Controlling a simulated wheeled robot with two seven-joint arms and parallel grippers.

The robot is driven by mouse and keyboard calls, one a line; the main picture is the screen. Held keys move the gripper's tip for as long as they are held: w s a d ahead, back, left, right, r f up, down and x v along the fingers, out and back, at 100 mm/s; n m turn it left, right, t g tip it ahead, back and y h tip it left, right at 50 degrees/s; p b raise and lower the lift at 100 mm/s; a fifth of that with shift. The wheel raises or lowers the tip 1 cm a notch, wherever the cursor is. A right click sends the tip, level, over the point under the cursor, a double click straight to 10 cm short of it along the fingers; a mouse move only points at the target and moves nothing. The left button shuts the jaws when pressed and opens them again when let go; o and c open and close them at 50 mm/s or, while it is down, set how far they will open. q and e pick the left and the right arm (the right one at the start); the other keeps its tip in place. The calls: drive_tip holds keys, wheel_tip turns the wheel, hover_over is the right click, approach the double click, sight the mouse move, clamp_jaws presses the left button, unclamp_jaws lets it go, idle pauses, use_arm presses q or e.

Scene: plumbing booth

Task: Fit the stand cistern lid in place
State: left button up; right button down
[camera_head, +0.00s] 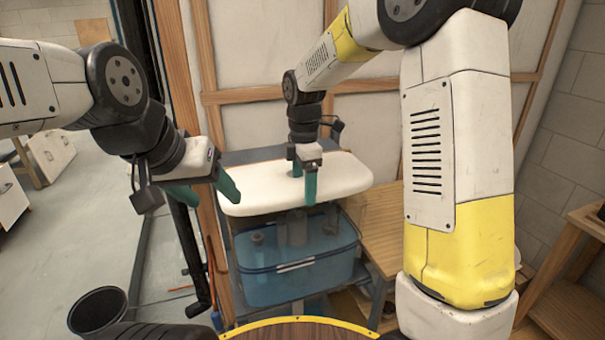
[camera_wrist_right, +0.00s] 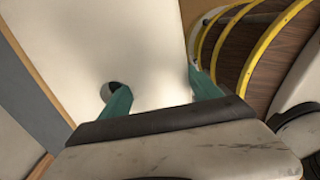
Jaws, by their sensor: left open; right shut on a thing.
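The white stand cistern lid (camera_head: 345,178) lies roughly level above the blue see-through cistern (camera_head: 300,287). A gap shows between the lid and the cistern's front rim, with grey inner fittings (camera_head: 296,228) visible in it. My right gripper (camera_head: 304,180) is shut on the lid. In the right wrist view, the right gripper (camera_wrist_right: 160,100) has one finger in a round hole (camera_wrist_right: 112,88) of the lid (camera_wrist_right: 150,45) and the other at its edge. My left gripper (camera_head: 205,196) is open and empty by the lid's left end. The cistern's back is hidden.
A wooden bench (camera_head: 378,225) stands right of the cistern. A wood-framed wall (camera_head: 255,97) is close behind. A black bucket (camera_head: 97,310) stands at lower left, and a wooden shelf (camera_head: 575,270) at far right. Open floor (camera_head: 100,215) lies to the left.

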drive_tip(key=shift+f, duration=2.6)
drive_tip(key=shift+f, duration=0.1)
drive_tip(key=shift+c, duration=1.3)
unclamp_jaws()
drive_tip(key=shift+o, duration=1.1)
drive_tip(key=shift+f, duration=0.1)
wheel_tip(320, 180, up, 8)
drive_tip(key=shift+f, duration=0.25)
drive_tip(key=shift+r, duration=0.25)
